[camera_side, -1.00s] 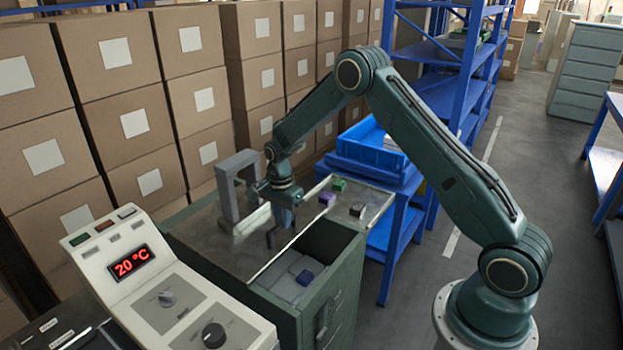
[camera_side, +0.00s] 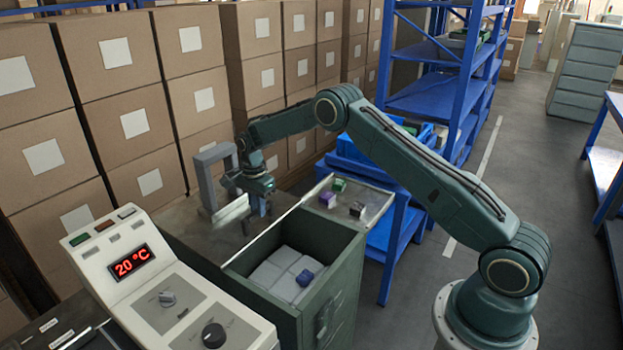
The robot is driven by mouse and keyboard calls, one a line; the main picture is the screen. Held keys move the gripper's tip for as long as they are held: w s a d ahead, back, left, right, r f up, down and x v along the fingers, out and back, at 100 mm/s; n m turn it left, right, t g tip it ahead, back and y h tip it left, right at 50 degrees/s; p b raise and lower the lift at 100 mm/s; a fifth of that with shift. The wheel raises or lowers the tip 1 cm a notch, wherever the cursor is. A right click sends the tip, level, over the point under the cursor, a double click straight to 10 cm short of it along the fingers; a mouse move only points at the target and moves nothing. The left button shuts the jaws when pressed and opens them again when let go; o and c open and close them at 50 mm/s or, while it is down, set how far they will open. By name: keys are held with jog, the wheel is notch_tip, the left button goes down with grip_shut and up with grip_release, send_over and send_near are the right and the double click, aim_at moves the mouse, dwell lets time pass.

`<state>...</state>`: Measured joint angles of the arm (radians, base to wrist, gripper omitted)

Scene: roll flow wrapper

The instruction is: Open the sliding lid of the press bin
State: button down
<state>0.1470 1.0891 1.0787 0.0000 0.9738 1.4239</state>
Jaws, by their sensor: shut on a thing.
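The press bin (camera_side: 332,270) is a green cabinet with an open-topped front section. The sliding lid (camera_side: 205,240) is a flat grey-brown plate with a light front edge. It lies back to the left of the opening, which is wide. My gripper (camera_side: 257,213) is low over the lid near that edge, shut on the lid's grip. The grip itself is mostly hidden by the fingers.
A grey arch (camera_side: 212,180) stands close behind my gripper, with a pale slab (camera_side: 233,212) beside it. A ledge (camera_side: 370,196) right of the opening holds small green, purple and dark blocks. The control panel (camera_side: 165,290) stands at the front left; stacked cartons (camera_side: 110,130) line the back.

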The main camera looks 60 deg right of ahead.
jog(key=shift+w, duration=0.1)
jog(key=c, duration=1.4)
grip_release()
jog(key=shift+o, duration=0.2)
notch_tip(320, 180, up, 14)
